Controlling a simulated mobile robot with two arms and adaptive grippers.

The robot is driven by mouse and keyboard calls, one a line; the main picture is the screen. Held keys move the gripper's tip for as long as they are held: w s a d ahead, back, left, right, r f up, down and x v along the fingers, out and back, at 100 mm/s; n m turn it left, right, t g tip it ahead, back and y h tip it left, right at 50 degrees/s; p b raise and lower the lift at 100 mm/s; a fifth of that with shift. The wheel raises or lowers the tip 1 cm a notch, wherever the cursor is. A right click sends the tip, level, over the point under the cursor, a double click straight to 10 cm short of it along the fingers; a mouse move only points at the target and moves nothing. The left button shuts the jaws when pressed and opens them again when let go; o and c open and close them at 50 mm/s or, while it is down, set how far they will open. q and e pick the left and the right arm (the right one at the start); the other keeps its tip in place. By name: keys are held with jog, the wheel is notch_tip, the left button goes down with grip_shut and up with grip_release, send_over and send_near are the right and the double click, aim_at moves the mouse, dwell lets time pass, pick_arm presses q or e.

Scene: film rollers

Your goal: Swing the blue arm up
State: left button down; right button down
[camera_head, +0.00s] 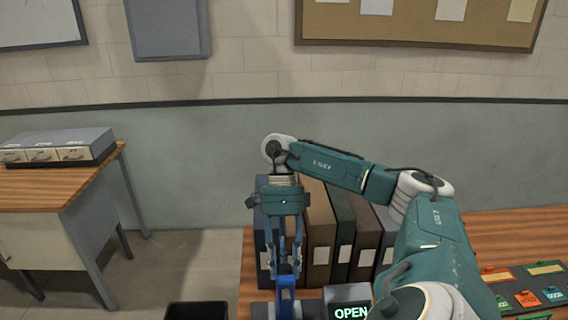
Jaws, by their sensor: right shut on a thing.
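My right gripper (285,266) points straight down at the front left of the brown table, in the lower middle of the head view. Its fingers are shut on the upper part of the blue arm (286,283). The blue arm stands roughly upright above a dark base at the bottom edge of the picture. The fingers hide part of it and the frame cuts off its lower end. My left gripper is not in view.
Several binders (320,238) stand behind my right gripper. A block with a lit OPEN sign (350,303) is just right of the blue arm. Coloured tags (527,298) lie at right. A dark bin (197,311) is at lower left. A desk (60,193) with a grey drawer unit (60,147) stands at left.

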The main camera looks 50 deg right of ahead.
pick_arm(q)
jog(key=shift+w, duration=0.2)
pick_arm(e)
jog(key=shift+s+f, duration=0.1)
jog(key=shift+f, duration=0.25)
jog(key=c, duration=1.4)
grip_release()
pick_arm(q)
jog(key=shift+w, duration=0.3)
pick_arm(e)
jog(key=shift+w+d, duration=0.1)
jog(key=shift+w, duration=0.1)
jog(key=shift+r, duration=0.15)
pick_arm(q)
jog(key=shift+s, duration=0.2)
pick_arm(e)
jog(key=v, duration=1.1)
jog(key=shift+w+d+r, duration=0.15)
jog(key=shift+d+r, duration=0.1)
